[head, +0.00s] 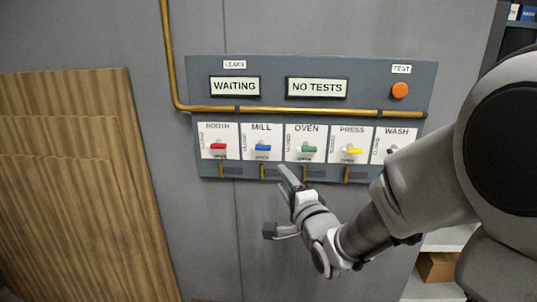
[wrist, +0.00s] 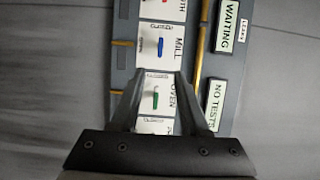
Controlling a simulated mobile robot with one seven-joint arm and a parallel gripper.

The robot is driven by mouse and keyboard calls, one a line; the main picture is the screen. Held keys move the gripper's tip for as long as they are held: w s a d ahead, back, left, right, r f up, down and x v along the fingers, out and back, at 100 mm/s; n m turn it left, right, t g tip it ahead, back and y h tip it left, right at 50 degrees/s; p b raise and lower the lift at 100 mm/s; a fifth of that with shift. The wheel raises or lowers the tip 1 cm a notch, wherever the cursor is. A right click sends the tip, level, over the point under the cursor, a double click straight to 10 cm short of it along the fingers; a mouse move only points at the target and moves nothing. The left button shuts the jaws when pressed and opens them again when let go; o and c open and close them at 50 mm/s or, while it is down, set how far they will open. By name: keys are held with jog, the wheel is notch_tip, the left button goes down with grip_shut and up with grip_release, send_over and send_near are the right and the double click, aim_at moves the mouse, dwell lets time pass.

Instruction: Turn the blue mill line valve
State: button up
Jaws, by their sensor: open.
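The blue mill valve handle (head: 263,147) is the second from the left on the grey valve panel (head: 330,66). It lies roughly sideways on its white MILL card, with CLOSED marked at the left and OPEN below. In the wrist view the blue handle (wrist: 160,46) shows just beyond the fingertips. My gripper (head: 288,170) is open and empty, below and slightly right of the mill card in the head view. In the wrist view the green oven handle (wrist: 156,100) shows between the fingers of my gripper (wrist: 161,74).
Red booth (head: 218,147), yellow press (head: 354,151) and dark wash (head: 393,150) handles share the row. A brass pipe (head: 290,109) runs above them, under the WAITING (head: 235,87) and NO TESTS (head: 317,88) displays. An orange test button (head: 400,90) sits upper right.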

aim_at(262, 149)
jog(key=b+x, duration=0.1)
jog(key=x, duration=1.6)
jog(key=shift+w+b, duration=0.15)
jog(key=shift+b, duration=0.25)
grip_shut()
